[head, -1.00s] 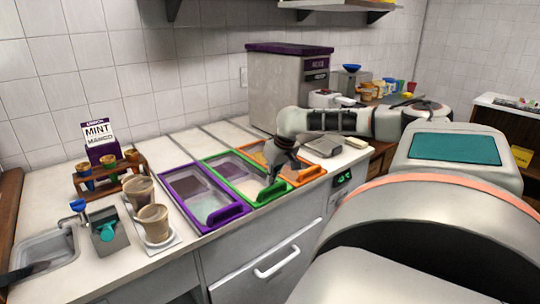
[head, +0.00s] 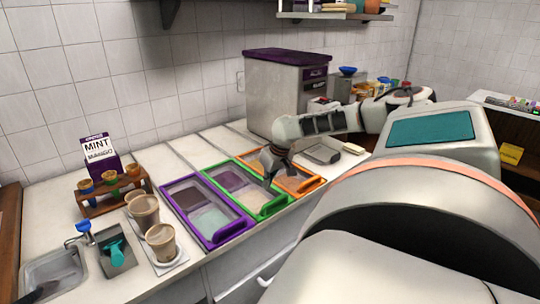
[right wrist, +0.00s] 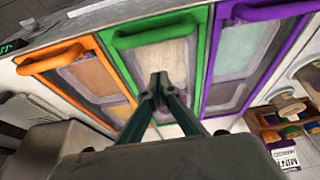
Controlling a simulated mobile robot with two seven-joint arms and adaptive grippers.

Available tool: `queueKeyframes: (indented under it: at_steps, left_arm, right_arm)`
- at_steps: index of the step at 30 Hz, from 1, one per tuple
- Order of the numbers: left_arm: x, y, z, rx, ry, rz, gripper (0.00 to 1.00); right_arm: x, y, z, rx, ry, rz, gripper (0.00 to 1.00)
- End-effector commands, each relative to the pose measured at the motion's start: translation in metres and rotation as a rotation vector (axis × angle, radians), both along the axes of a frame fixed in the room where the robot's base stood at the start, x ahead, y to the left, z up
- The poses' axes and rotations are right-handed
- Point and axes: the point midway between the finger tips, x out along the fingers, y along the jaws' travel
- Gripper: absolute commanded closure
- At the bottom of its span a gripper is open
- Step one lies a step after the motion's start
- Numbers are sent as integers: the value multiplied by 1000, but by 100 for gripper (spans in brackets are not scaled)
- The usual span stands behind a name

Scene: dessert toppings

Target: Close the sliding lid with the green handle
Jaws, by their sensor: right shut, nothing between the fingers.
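The green-framed sliding lid (head: 248,207) lies in the counter between a purple and an orange one, with its green handle (head: 279,205) at the front edge. In the right wrist view the green handle (right wrist: 155,30) is a bar across the frame's top end. My right gripper (head: 267,184) is shut and empty, pointing down over the green-framed compartment, behind the handle. Its fingertips (right wrist: 158,78) overlap the pale panel in the wrist view. I cannot tell whether they touch it, or how far the lid stands open. My left gripper is out of view.
The purple-framed lid (head: 212,241) is to the left and the orange-framed lid (head: 314,184) to the right, both close by. Two cups (head: 161,242) on a tray, a cone rack (head: 112,193) and a sink (head: 52,272) stand further left. A grey dispenser (head: 272,98) stands behind.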

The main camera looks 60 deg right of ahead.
Motion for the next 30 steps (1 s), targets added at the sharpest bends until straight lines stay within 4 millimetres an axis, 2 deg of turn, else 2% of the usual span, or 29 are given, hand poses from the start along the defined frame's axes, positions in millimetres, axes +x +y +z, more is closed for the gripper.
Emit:
queueKeyframes:
  at_steps: [15,21,30]
  left_arm:
    - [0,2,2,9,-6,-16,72]
    - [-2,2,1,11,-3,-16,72]
    - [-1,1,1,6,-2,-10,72]
  right_arm:
    - [-22,8,69,-1,-2,-1,100]
    - [-26,9,77,0,0,-1,100]
    - [-26,9,77,0,0,-1,100]
